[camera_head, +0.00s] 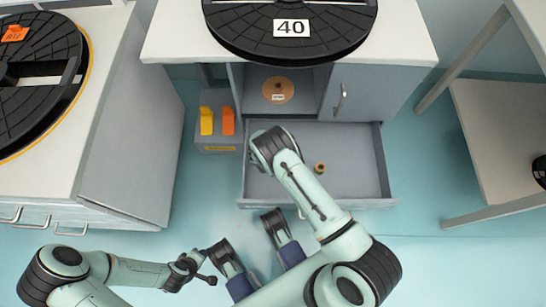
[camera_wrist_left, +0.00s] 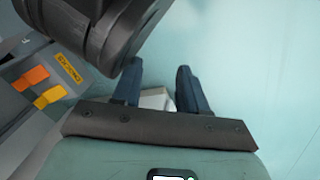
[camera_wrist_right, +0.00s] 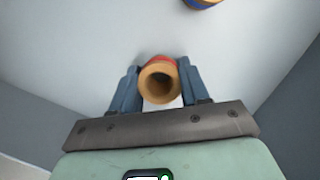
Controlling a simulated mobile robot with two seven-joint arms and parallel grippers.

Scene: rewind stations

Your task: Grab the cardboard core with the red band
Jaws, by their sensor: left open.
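The cardboard core with the red band (camera_wrist_right: 160,82) shows in the right wrist view, its open end facing the camera. My right gripper (camera_wrist_right: 160,70) has one finger on each side of it; the core fills the gap, but I cannot tell whether the fingers press on it. In the head view my right wrist reaches over the open drawer (camera_head: 345,185) and hides these fingers and this core. My left gripper (camera_head: 206,266) is open and empty, out in front of the drawer; its spread fingers also show in the left wrist view (camera_wrist_left: 160,80).
Another core (camera_head: 320,168), with a blue band, is in the drawer, right of my right wrist. A grey holder (camera_head: 218,140) with yellow and orange pieces stands left of the drawer. A reel marked 40 (camera_head: 290,45) lies on the counter above.

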